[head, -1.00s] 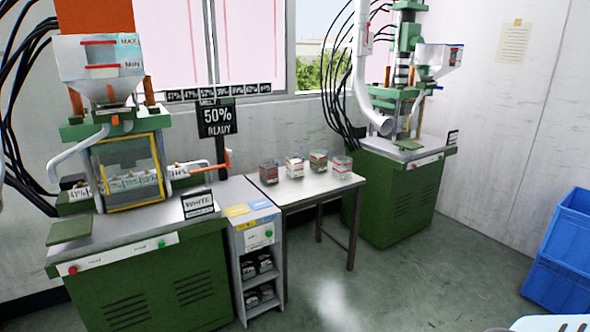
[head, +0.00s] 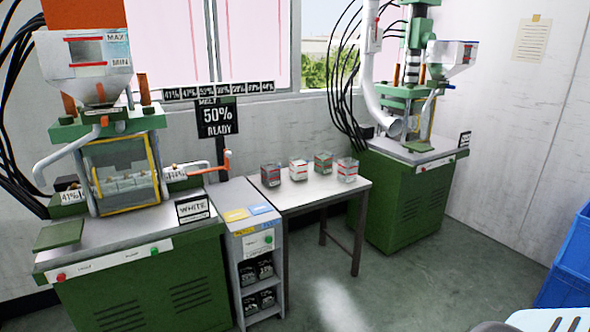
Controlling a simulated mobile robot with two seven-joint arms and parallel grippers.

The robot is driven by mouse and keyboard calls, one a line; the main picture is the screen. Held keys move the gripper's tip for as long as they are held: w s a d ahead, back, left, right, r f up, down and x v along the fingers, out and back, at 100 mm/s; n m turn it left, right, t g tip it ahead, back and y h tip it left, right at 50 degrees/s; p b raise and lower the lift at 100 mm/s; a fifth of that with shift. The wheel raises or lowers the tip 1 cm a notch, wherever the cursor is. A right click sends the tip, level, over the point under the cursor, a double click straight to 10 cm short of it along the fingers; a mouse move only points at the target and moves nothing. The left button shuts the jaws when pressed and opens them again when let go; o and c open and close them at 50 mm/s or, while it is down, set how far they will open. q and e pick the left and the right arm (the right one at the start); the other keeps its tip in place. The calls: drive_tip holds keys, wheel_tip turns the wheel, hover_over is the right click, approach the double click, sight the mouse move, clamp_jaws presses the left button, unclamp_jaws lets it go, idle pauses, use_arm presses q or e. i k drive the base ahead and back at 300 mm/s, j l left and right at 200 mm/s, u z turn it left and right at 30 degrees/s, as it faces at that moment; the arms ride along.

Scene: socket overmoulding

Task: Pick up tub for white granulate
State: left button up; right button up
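Several small clear tubs stand in a row on the grey side table (head: 310,193). The leftmost tub (head: 271,175) and the third tub (head: 323,162) look dark grey-green inside. The second tub (head: 298,169) and the rightmost tub (head: 347,170) look paler, with red marks. Their labels are too small to read, so I cannot tell which is for white granulate. Neither of my grippers shows in the head view.
A green machine with a "WHITE" sign (head: 194,208) stands left of the table. Another green machine (head: 405,190) stands behind it at right. Blue crates (head: 570,265) are at the right edge. The floor (head: 410,285) in front is clear.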

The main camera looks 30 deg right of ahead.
sight(297, 165)
drive_tip(key=i+l+u, duration=0.15)
drive_tip(key=l, duration=0.55)
drive_tip(key=i+l+u, duration=0.15)
drive_tip(key=i+l, duration=0.2)
drive_tip(key=l, duration=0.4)
drive_tip(key=i+l+u, duration=0.15)
drive_tip(key=l, duration=0.65)
drive_tip(key=i+l+u, duration=0.15)
drive_tip(key=l, duration=0.6)
drive_tip(key=i+l+u, duration=0.15)
drive_tip(key=l, duration=0.65)
drive_tip(key=i+l+u, duration=0.15)
drive_tip(key=l, duration=0.65)
drive_tip(key=k, duration=0.05)
